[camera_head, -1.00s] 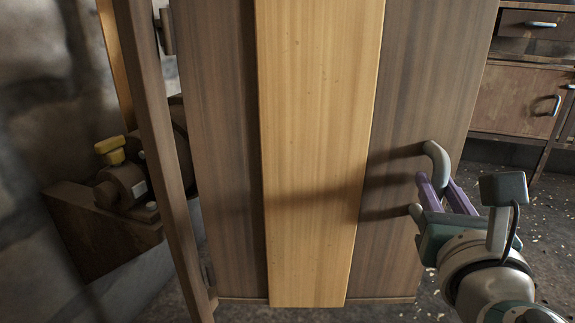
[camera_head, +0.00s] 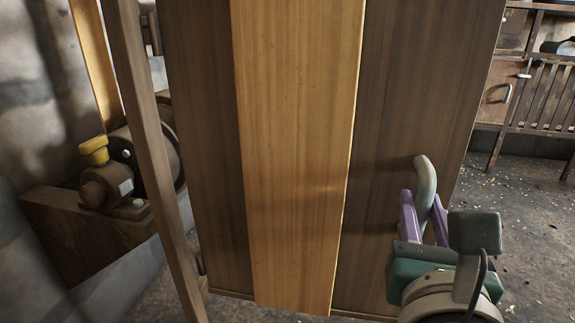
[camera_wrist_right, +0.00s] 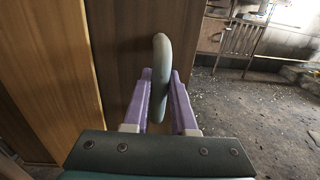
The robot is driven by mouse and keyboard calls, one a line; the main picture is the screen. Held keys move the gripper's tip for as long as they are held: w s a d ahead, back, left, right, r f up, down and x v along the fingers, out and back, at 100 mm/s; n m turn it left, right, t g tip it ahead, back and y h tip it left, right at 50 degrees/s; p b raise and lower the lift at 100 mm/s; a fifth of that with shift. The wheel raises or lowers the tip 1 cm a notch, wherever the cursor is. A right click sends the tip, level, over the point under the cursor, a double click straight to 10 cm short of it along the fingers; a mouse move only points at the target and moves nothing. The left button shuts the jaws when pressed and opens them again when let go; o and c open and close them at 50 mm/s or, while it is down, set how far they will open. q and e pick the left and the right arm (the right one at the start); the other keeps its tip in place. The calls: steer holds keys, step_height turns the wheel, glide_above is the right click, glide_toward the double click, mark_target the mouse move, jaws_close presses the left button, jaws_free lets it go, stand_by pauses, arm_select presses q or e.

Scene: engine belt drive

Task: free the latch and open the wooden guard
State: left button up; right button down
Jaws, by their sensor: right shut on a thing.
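The wooden guard (camera_head: 296,130) is a tall panel of dark boards with a lighter board down its middle. It stands swung out from its post (camera_head: 150,150) at an angle. A grey curved handle (camera_head: 426,185) is on its right part, and shows upright in the right wrist view (camera_wrist_right: 160,70). My right gripper (camera_head: 424,208) has its purple fingers shut on the handle, one on each side of it. The fingers also show in the right wrist view (camera_wrist_right: 158,90). I cannot make out the latch. My left gripper is not in view.
Behind the post at left is machinery with a yellow knob (camera_head: 94,150) on a wooden base (camera_head: 80,230). A cabinet and slatted bench (camera_head: 550,95) stand at the back right. The littered floor (camera_head: 530,220) to the right is open.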

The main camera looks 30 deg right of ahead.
steer(key=c, duration=0.7)
jaws_free()
steer(key=shift+c, duration=0.2)
steer(key=p+v, duration=0.1)
steer(key=v, duration=0.9)
